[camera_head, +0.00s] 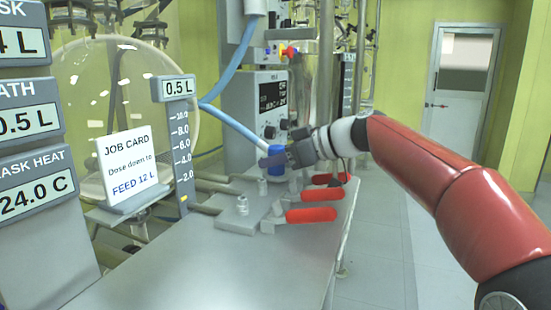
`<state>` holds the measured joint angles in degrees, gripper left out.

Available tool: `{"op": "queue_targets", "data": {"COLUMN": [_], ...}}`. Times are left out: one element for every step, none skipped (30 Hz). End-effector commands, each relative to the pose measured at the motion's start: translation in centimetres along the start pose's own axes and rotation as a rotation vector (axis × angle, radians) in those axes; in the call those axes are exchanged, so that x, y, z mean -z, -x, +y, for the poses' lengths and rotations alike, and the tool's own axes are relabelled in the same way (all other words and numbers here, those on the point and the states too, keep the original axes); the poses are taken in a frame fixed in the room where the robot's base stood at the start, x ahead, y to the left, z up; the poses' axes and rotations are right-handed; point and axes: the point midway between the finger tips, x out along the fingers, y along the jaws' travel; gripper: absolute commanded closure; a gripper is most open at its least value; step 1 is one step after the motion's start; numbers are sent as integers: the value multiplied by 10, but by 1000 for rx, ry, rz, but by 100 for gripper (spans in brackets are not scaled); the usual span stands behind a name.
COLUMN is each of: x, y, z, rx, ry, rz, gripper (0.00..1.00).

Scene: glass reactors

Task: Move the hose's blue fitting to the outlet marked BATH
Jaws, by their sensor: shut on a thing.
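The hose (232,122) is pale blue and loops down from the upper middle to its blue fitting (277,174). My gripper (273,161) is shut on this fitting, its dark fingers across the fitting's middle. The fitting is upright just above or at the back of the grey outlet block (238,221). I cannot tell whether it touches an outlet. A bare metal outlet (242,205) stands on the block in front, and another stub (262,187) stands behind it. No BATH mark is readable on the outlets.
Red valve handles (311,215) stick out right of the block. Display panels (30,119) and a glass vessel (100,85) are at left. The front bench top (210,270) is clear.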

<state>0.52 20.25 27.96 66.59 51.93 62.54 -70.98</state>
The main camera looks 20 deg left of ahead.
Motion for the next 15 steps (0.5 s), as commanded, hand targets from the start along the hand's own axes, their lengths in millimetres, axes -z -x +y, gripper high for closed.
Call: {"op": "queue_targets", "data": {"x": [-3,-3,-4,-4,-4,-4,-4,-4,-4,-4,-4,-4,-4,-5,-5], "y": [0,0,0,0,0,0,0,0,0,0,0,0,0,0,0], "z": [2,3,3,3,3,3,3,3,3,3,3,3,3,4,4], "rx": [-3,-3,-3,-3,-3,-3,-3,-3,-3,-3,-3,-3,-4,-3,-3], "ry": [-3,-3,-3,-3,-3,-3,-3,-3,-3,-4,-4,-4,-4,-4,-5], "rz": [-3,-3,-3,-3,-3,-4,-4,-4,-4,-4,-4,-4,-4,-6,-6], "gripper": [98,66,60,56,52,47,43,41,41,41,41,41,41,41,41]}}
